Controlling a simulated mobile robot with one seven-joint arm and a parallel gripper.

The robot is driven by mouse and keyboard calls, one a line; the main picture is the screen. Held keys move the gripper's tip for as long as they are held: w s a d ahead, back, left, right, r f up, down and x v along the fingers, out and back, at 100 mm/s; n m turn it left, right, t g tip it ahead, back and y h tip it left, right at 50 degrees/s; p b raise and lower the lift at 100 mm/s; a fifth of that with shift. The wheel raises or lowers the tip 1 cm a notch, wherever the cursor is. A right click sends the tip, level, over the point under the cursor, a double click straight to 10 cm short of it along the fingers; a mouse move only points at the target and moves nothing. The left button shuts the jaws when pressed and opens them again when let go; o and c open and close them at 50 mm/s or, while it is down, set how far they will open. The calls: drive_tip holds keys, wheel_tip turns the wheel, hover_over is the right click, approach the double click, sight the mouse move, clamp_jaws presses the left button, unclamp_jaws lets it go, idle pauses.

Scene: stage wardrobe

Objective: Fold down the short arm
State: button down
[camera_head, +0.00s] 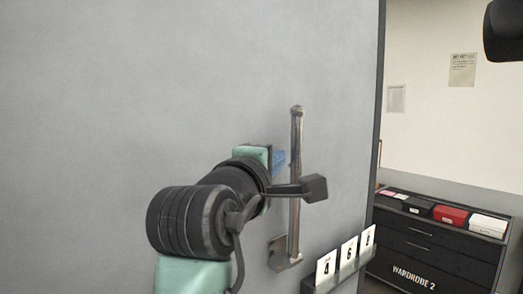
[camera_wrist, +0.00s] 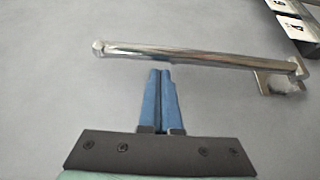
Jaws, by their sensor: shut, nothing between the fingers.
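The short arm (camera_head: 296,140) is a chrome bar that stands upright at the grey wall panel. Its lower end meets a metal bracket (camera_head: 277,251), and its top end is free. In the wrist view the bar (camera_wrist: 200,56) runs across the picture, with the bracket (camera_wrist: 280,83) at the right. My gripper (camera_head: 281,160) is left of the bar's upper half, partly hidden by my own arm. In the wrist view its blue fingers (camera_wrist: 160,73) are shut and empty, with tips close to the bar. I cannot tell whether they touch it.
A ledge with number cards (camera_head: 348,252) sticks out at the lower right of the bar; some cards (camera_wrist: 285,15) also show in the wrist view. Beyond the panel's edge stands a dark drawer chest (camera_head: 435,245) with boxes on top. The panel left of the bar is bare.

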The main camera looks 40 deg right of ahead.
drive_tip(key=shift+p+x, duration=0.35)
drive_tip(key=shift+x, duration=0.85)
drive_tip(key=shift+a, duration=0.1)
